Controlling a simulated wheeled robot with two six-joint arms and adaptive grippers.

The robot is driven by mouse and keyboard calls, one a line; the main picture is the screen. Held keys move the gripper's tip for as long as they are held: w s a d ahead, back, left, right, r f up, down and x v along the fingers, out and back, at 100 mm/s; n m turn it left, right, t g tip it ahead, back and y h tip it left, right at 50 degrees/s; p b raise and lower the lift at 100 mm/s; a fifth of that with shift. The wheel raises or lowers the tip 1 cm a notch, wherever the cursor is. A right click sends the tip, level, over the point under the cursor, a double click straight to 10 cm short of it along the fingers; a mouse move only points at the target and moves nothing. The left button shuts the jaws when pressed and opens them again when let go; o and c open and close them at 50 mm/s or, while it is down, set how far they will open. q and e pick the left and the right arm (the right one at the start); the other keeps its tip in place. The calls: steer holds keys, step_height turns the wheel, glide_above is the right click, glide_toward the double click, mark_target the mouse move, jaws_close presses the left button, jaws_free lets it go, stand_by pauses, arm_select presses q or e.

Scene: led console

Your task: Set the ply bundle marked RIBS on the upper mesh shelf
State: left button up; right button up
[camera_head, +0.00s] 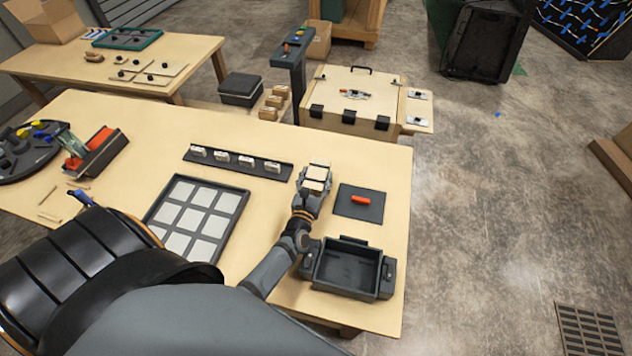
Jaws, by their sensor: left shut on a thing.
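My left gripper (315,181) is above the front table, between the black rail and the dark square pad. It is shut on a small pale block (317,173); any marking on the block is too small to read. I cannot tell whether the block is the RIBS bundle. Several small wood-coloured pieces (272,101) sit in a stack behind the table, also without readable marks. I do not see an upper mesh shelf in this view. My right gripper is not in view.
The front table (385,165) holds a black rail (238,162) with several pale blocks, a tray of grey squares (196,218), a dark pad (359,203) with an orange piece and an open dark bin (347,268). A wooden hinged box (353,100) stands behind.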

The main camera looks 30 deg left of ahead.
arm_select(q)
steer(key=shift+r, duration=0.15)
steer(key=shift+f, duration=0.2)
steer(key=o, duration=1.7)
steer(key=shift+r, duration=0.1)
